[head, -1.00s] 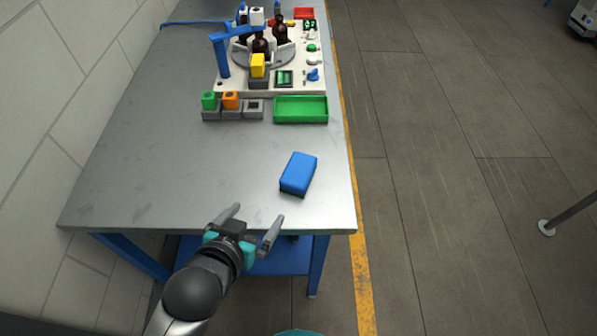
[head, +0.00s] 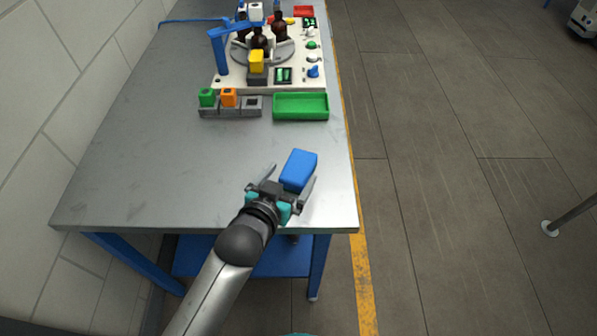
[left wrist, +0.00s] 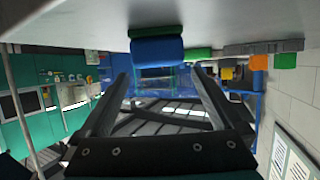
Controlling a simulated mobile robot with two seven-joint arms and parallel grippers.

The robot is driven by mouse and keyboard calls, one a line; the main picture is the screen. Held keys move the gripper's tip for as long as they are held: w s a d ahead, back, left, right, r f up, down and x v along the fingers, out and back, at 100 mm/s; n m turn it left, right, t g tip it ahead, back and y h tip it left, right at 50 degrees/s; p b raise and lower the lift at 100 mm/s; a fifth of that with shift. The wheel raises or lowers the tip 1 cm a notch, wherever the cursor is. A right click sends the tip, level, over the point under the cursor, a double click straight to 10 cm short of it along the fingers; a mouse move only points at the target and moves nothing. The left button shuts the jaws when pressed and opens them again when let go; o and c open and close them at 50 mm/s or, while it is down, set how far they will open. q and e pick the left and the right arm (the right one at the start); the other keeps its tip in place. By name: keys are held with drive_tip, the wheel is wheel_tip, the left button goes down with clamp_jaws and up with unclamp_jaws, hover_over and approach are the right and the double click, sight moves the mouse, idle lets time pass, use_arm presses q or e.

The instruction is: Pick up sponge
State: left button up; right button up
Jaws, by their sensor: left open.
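The sponge is a blue block (head: 299,170) lying on the grey table near its right front edge. In the left wrist view the sponge (left wrist: 157,50) shows just beyond the fingertips, at the upper middle. My left gripper (head: 290,174) is open, with its fingers spread at the near end of the sponge, one towards each side. The fingers also show in the left wrist view (left wrist: 160,82), with nothing held between them. Whether a finger touches the sponge I cannot tell. My right gripper is out of view.
A green tray (head: 301,107) stands behind the sponge. Beside it are grey holders (head: 228,109) with green and orange blocks. Further back is a white station (head: 229,77) with amber bottles (head: 279,27). The table (head: 150,160) is bare at the left.

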sight(298, 167)
use_arm(q)
drive_tip(key=shift+b+x, duration=1)
drive_tip(key=shift+x, duration=1.85)
drive_tip(key=shift+s, duration=0.1)
drive_tip(key=c, duration=1.4)
